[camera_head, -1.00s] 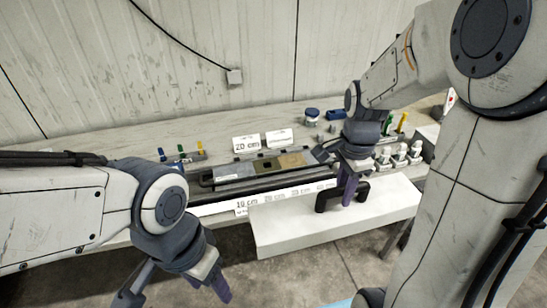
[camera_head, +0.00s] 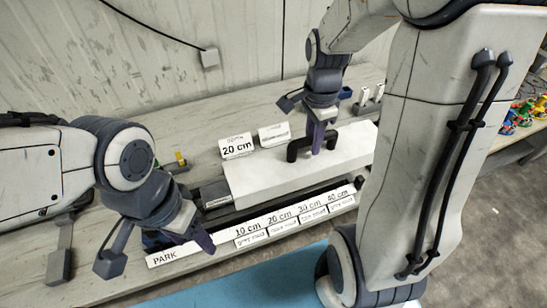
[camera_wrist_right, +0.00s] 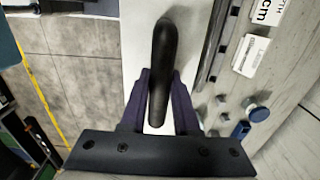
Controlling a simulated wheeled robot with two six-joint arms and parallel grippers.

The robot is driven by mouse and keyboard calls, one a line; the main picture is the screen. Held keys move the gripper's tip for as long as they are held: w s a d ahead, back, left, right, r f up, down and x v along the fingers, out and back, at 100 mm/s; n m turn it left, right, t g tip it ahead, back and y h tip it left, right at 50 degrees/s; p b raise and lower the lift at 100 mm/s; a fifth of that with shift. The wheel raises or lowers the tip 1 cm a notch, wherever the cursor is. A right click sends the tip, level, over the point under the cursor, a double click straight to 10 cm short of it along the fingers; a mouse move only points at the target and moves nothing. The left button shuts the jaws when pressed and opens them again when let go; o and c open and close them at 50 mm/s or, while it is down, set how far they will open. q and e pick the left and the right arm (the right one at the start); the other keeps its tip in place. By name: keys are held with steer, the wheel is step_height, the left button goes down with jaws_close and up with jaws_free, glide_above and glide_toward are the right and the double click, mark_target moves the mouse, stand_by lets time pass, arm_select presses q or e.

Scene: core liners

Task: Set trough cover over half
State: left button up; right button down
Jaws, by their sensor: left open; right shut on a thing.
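The white trough cover (camera_head: 285,172) is a long flat slab with a black arched handle (camera_head: 298,146). My right gripper (camera_head: 318,147) is shut on the handle, which also shows between the purple fingers in the right wrist view (camera_wrist_right: 160,75). The cover lies over or just above the dark trough (camera_head: 220,212) and hides most of it; I cannot tell if it touches. The scale strip (camera_head: 285,221) in front reads PARK, 10 cm, 20 cm, 30 cm and 40 cm. My left gripper (camera_head: 155,255) is open and empty, by the PARK end.
A blue-capped jar (camera_wrist_right: 257,113) and small grey pieces stand on the bench. Colourful items (camera_head: 525,112) sit far right. The bench behind the cards is mostly clear.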

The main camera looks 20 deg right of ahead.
mark_target(276, 152)
steer(key=w+a+f+p, duration=0.1)
steer(key=w+a+f, duration=0.1)
steer(key=f, duration=0.1)
steer(key=w+a+f+p, duration=0.1)
steer(key=w+a+f, duration=0.1)
steer(key=w+f, duration=0.1)
steer(key=w+a+f+p, duration=0.2)
steer(key=f, duration=0.1)
steer(key=shift+w+a+f, duration=0.15)
steer(key=shift+w+f, duration=0.15)
steer(key=shift+f, duration=0.1)
steer(key=shift+f+b, duration=0.35)
steer(key=shift+f, duration=0.3)
steer(key=c, duration=0.7)
jaws_free()
steer(key=shift+o, duration=0.2)
steer(key=shift+r, duration=0.15)
